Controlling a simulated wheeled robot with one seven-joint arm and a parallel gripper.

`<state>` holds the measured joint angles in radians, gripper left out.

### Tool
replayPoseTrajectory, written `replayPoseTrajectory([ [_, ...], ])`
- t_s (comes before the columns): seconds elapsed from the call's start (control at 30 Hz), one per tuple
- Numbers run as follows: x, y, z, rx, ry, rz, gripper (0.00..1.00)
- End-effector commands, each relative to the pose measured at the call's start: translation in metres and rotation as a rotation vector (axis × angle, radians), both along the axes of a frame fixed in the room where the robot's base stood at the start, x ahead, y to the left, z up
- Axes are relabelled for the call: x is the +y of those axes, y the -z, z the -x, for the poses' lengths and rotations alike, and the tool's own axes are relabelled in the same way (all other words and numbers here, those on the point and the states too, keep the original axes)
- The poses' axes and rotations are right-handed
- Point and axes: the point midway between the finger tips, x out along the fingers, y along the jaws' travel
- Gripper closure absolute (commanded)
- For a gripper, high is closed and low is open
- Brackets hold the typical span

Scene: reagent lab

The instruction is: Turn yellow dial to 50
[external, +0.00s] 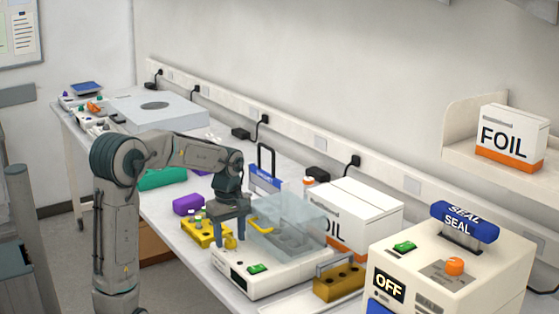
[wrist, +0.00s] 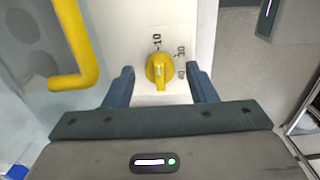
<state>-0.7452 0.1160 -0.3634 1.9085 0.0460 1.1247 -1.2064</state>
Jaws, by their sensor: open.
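The yellow dial (wrist: 159,70) sits on a white panel in the wrist view, with black scale marks around its upper and right side. The marks are small; one at the top looks like 10, the others are hard to read. The dial's ridge points roughly up in that view. My gripper (wrist: 162,84) is open, with one blue-grey finger on each side of the dial and a gap to both. In the external view the yellow dial (external: 230,243) shows on the left end of the white machine (external: 262,282), just below my gripper (external: 228,236).
A clear lid with a yellow handle (wrist: 78,60) is close to the left finger in the wrist view. A yellow rack (external: 205,232) stands left of the machine. A mustard block (external: 340,284) and the sealer (external: 450,262) are to the right, with a FOIL box (external: 365,215) behind.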

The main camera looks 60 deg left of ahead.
Motion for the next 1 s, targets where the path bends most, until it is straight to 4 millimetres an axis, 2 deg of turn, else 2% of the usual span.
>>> replayPoseTrajectory([
  [0.1,0.0001,-0.0002,0.0000,0.000,0.000,0.000,0.49],
  [0.13,0.0000,-0.0002,0.0000,0.000,0.000,0.000,0.54],
  [0.27,0.0001,-0.0003,0.0000,0.000,0.000,0.000,0.91],
  [0.3,0.0001,-0.0004,0.0000,0.000,0.000,0.000,0.93],
  [0.67,0.0002,-0.0011,0.0000,0.000,0.046,0.000,0.93],
  [1.0,-0.0006,-0.0021,-0.0005,0.000,0.281,0.001,0.93],
])
